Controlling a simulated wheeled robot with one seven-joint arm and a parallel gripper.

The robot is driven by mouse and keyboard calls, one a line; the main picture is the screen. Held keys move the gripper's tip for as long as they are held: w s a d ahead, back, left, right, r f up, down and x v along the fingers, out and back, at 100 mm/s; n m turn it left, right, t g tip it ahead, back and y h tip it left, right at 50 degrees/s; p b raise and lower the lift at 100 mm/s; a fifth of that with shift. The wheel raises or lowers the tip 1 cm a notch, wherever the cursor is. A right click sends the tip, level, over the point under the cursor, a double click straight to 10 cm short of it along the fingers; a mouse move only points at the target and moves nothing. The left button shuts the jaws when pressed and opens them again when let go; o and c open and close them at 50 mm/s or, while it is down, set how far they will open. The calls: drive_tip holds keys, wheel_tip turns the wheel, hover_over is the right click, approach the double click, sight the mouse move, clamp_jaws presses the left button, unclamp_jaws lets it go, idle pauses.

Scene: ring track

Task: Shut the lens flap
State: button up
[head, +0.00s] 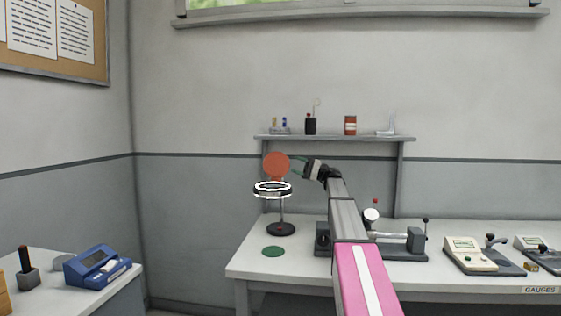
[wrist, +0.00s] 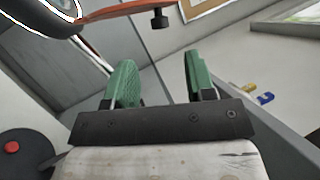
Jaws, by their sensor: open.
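The lens flap (head: 276,165) is a round orange-red disc. In the head view it stands raised above the white-rimmed lens ring (head: 272,189), which sits on a slim post with a dark round base. In the wrist view the flap (wrist: 115,14) shows nearly edge-on at the top, with a small black knob (wrist: 159,19) on it, and part of the ring (wrist: 48,6) fills the upper left corner. My gripper (head: 296,170) is just right of the flap. In the wrist view its green fingers (wrist: 158,62) are apart with nothing between them; whether they touch the flap cannot be told.
The stand is on a white bench (head: 245,262) with a green disc (head: 273,251) lying in front. A wall shelf (head: 345,137) with small items runs behind my gripper. A black clamp device (head: 415,240) and gauges (head: 470,254) stand to the right. Left of the stand is free room.

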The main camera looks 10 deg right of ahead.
sight(277, 165)
drive_tip(key=x, duration=0.8)
drive_tip(key=shift+r, duration=0.1)
clamp_jaws()
